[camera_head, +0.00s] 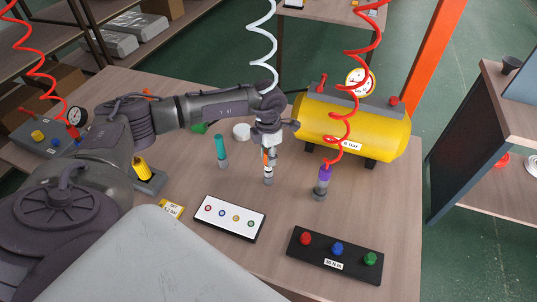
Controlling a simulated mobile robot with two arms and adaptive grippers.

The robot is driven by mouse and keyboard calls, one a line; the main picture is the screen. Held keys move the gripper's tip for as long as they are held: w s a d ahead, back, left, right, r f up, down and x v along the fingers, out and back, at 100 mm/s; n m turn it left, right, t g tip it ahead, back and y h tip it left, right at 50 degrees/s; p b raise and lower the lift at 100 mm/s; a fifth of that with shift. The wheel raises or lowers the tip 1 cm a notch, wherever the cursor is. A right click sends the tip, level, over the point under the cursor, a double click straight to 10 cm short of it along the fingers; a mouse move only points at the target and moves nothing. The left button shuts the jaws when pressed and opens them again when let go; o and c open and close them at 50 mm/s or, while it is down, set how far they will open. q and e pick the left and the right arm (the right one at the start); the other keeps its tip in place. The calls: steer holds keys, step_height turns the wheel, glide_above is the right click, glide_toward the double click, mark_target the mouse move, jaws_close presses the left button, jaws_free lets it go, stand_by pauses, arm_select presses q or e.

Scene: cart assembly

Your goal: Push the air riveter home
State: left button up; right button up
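My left gripper (269,145) points down in the middle of the table. Directly below it a slim orange-and-white tool (266,160) stands upright with a grey lower end (268,180). The gripper covers the tool's top, and I cannot tell whether the fingers are closed on it. A pale coiled hose (262,45) comes down to the wrist area. No label shows which tool is the air riveter. A purple-topped tool (324,175) on a red coiled hose stands in a grey holder to the right. My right gripper is not in view.
A teal tool (220,145) stands left of the gripper. A yellow air tank (350,128) with a gauge is behind right. A white panel (229,217) with coloured dots and a black box (335,257) with three knobs lie in front. A yellow tool (141,167) stands near my arm.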

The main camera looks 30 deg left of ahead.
arm_select(q)
steer(key=o, duration=0.4)
step_height(320, 180, up, 12)
stand_by(0.5)
